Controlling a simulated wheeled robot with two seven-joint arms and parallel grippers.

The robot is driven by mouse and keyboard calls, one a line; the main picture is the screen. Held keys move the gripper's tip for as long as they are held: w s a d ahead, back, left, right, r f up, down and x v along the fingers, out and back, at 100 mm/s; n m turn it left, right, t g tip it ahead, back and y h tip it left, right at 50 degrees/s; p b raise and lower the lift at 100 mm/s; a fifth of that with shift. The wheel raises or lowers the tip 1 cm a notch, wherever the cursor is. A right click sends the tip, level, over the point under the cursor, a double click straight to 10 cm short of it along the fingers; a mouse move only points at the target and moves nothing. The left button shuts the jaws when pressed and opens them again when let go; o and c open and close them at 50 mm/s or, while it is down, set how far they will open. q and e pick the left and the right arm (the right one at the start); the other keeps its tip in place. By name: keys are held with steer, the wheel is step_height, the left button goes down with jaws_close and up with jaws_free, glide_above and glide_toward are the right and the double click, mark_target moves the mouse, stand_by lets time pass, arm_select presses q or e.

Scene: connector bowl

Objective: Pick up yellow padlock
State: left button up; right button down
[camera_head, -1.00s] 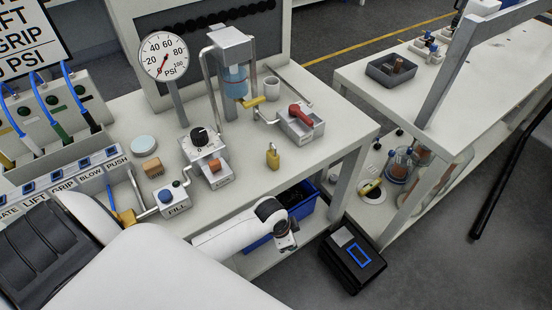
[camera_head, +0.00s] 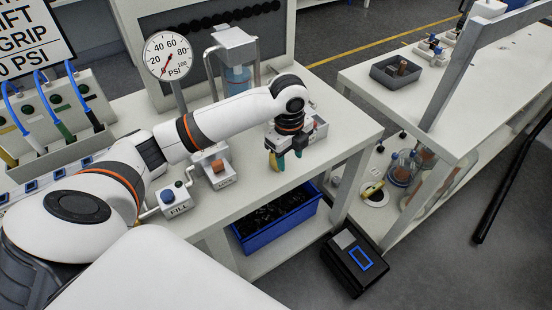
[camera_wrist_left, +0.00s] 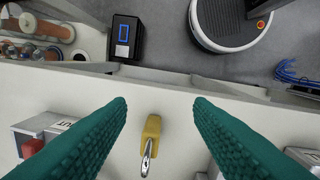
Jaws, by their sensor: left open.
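The yellow padlock (camera_wrist_left: 152,128) stands on the white table near its front edge. In the wrist view it shows in the gap between my two teal fingers, its metal shackle toward the bottom of the picture. My left gripper (camera_wrist_left: 160,130) is open and empty, and neither finger touches the padlock in that view. In the head view my left gripper (camera_head: 286,157) hangs over the front part of the table, and a yellow bit of the padlock (camera_head: 272,161) shows beside a finger. The rest of it is hidden there. My right gripper is not in view.
A grey box with a red handle (camera_wrist_left: 36,143) sits left of the padlock in the wrist view. A FILL block (camera_head: 175,199) and a pressure gauge (camera_head: 168,55) stand on the table. A blue bin (camera_head: 277,221) is below, and a black box (camera_head: 353,262) is on the floor.

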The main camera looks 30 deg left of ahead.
arm_select(q)
steer(key=w+a+r+m, duration=0.1)
steer(key=w+a+r, duration=0.2)
steer(key=a+r, duration=0.35)
steer(key=shift+g, duration=0.3)
steer(key=f, duration=0.3)
steer(key=f+p, duration=0.1)
steer(key=f, duration=0.2)
steer(key=shift+s+a, duration=0.1)
steer(key=shift+a, duration=0.1)
steer(key=f, duration=0.1)
steer(key=f+p, duration=0.1)
steer(key=f, duration=0.1)
steer(key=f+p, duration=0.1)
steer(key=shift+w+d+f, duration=0.25)
steer(key=shift+d+f, duration=0.05)
steer(key=shift+f, duration=0.55)
steer(key=shift+c, duration=0.4)
jaws_close()
steer(key=shift+r, duration=0.1)
